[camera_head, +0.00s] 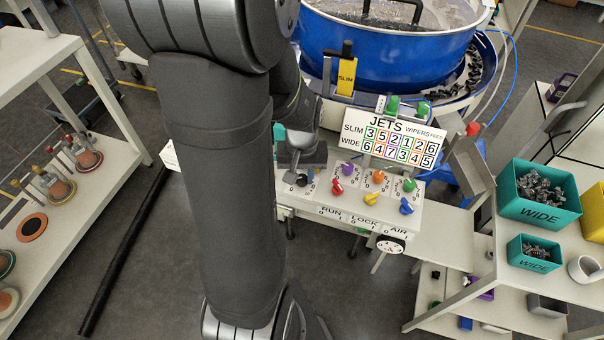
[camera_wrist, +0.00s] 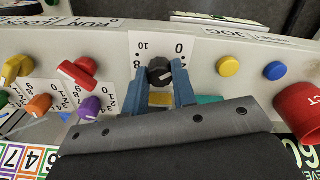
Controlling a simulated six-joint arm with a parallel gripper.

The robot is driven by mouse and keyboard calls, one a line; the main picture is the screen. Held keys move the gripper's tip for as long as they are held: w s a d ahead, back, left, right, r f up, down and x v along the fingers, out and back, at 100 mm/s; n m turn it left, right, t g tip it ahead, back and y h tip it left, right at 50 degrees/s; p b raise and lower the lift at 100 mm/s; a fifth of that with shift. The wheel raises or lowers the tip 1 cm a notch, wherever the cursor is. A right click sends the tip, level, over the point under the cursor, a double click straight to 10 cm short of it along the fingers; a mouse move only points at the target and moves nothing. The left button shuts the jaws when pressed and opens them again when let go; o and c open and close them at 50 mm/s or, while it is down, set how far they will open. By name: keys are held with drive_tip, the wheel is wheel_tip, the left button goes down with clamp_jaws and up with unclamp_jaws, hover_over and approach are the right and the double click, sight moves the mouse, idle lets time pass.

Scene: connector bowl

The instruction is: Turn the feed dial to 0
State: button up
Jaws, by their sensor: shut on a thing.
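The black dial (camera_wrist: 159,71) sits on a white scale plate on the panel in the wrist view, with 0 and 10 printed at its upper side there. A pale mark shows on the dial, but its exact reading is unclear. My gripper (camera_wrist: 160,88) has its two blue fingers on either side of the dial, shut on it. In the head view the black dial (camera_head: 302,180) shows at the left end of the panel, just below my gripper (camera_head: 303,172), whose fingers are partly hidden there.
Red (camera_wrist: 74,68), purple, orange and yellow knobs stand left of my gripper in the wrist view. Yellow (camera_wrist: 229,66) and blue (camera_wrist: 275,71) buttons and a large red knob (camera_wrist: 300,105) stand to the right. The JETS sign (camera_head: 392,138) rises behind the knobs, before the blue bowl (camera_head: 385,50).

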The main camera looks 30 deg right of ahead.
sight(302, 177)
drive_tip(key=shift+n, duration=1.1)
drive_tip(key=o, duration=1)
drive_tip(key=shift+r, duration=0.1)
wheel_tip(302, 177, up, 17)
drive_tip(key=shift+r, duration=0.1)
